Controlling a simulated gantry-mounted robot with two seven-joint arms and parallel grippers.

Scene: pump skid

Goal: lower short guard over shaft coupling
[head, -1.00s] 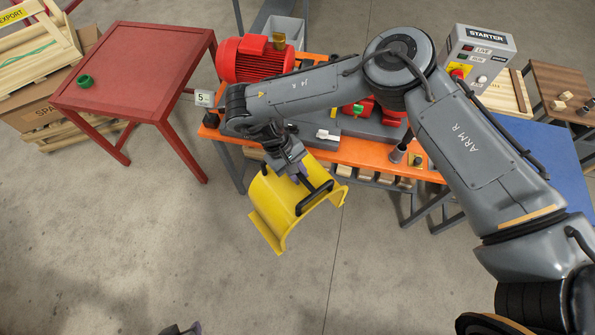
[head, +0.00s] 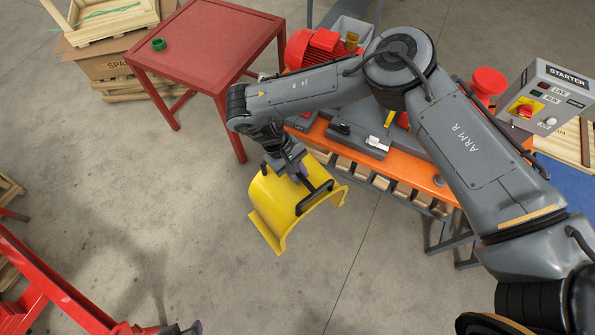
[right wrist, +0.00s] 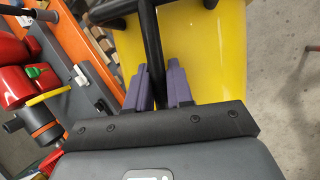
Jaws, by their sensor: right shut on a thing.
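The short guard (head: 272,205) is a yellow arched cover with a black bar handle (head: 314,199). My right gripper (head: 299,176) is shut on that handle and holds the guard in the air over the floor, in front of the orange bench (head: 436,185). In the right wrist view the purple fingers (right wrist: 159,85) close around the black bar, with the yellow guard (right wrist: 211,40) beyond. I cannot make out the shaft coupling in the head view, where my right arm covers much of the skid. A small tip, probably my left gripper (head: 190,328), shows at the bottom edge.
The red motor (head: 310,49) stands at the bench's back left. A starter box (head: 550,95) is at the right. A red table (head: 215,45) with a green ring (head: 158,44) is left of the bench. A red frame (head: 50,285) enters at lower left. Floor around the guard is clear.

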